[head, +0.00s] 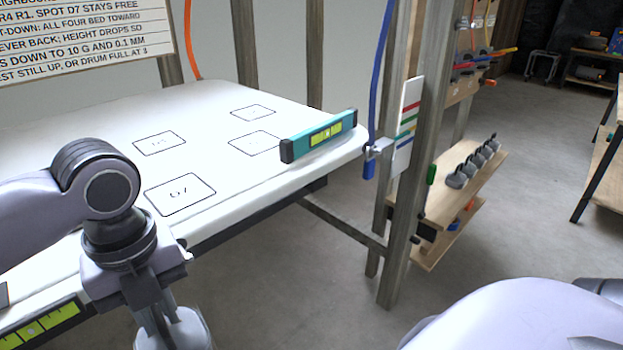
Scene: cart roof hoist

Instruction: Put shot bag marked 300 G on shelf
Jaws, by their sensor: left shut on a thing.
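My left gripper (150,300) points down in front of the white table's near edge, at the lower left. It is shut on a grey, rounded thing (188,330) that looks like a shot bag. The picture's bottom edge cuts this off, and no marking on it can be read. A wooden shelf (482,178) stands at the right, beyond the posts, well away from the gripper. Several dark grey lumps (457,180), like shot bags, sit in a row on it; their marks are too small to read. My right gripper is out of view.
The white table (95,115) has several marked squares, including D7 (180,194). A teal level (320,136) lies at its right edge. Wooden posts (400,215), a blue hose (382,70) and a colour-striped board (407,122) stand between table and shelf.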

